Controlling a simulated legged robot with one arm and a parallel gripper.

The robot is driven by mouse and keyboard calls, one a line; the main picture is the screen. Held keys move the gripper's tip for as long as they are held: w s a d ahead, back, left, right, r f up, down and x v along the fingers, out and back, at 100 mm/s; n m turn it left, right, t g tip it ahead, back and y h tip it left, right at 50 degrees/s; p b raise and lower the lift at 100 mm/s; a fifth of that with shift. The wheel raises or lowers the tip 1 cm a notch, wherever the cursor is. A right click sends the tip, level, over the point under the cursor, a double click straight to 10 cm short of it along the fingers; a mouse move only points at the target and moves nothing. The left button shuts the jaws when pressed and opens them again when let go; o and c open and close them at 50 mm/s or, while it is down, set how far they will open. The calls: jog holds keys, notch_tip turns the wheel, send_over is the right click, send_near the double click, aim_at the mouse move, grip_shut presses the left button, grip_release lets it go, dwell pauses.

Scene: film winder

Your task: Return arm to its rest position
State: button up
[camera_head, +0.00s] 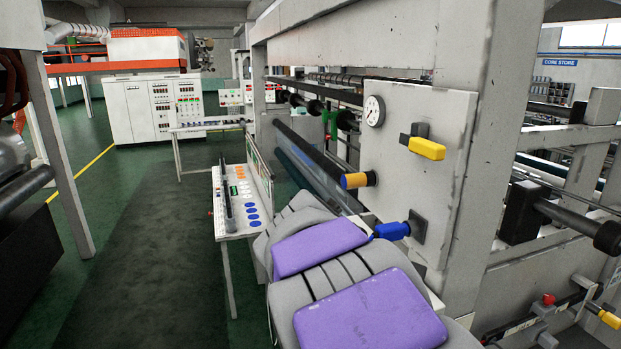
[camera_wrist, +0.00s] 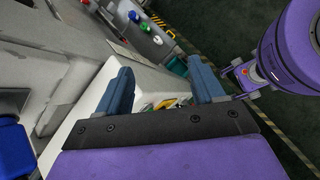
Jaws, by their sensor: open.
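My gripper (camera_wrist: 163,78) shows in the wrist view with its two blue-grey fingers spread wide apart. Nothing is held between them. Behind the gap lie a pale surface and some small coloured items, partly hidden by the gripper's dark base plate. In the head view my purple and grey arm parts fill the lower middle, close beside the machine panel (camera_head: 405,170). My gripper cannot be made out in that view.
The panel carries a yellow handle (camera_head: 427,148), a blue handle (camera_head: 392,231), an orange-ended knob (camera_head: 355,180) and a gauge (camera_head: 374,111). A narrow white table (camera_head: 228,222) stands ahead. Open green floor (camera_head: 130,230) lies left of it. A dark roller end (camera_head: 607,237) juts out at right.

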jog(key=s+d+f+m+g+y+b, duration=0.25)
jog(key=s+f+m+y+b, duration=0.35)
jog(key=s+f, duration=0.8)
jog(key=s+a+f+m+y+b, duration=0.1)
jog(key=s+a+f+m+b, duration=0.2)
jog(key=s+f, duration=0.3)
jog(key=s+a+f+m+y+b, duration=0.2)
jog(key=s+a+f+m+b, duration=0.1)
jog(key=f, duration=0.5)
jog(key=s+m+t+b, duration=0.1)
jog(key=s+b, duration=0.1)
jog(key=s, duration=0.1)
jog(key=shift+f, duration=0.15)
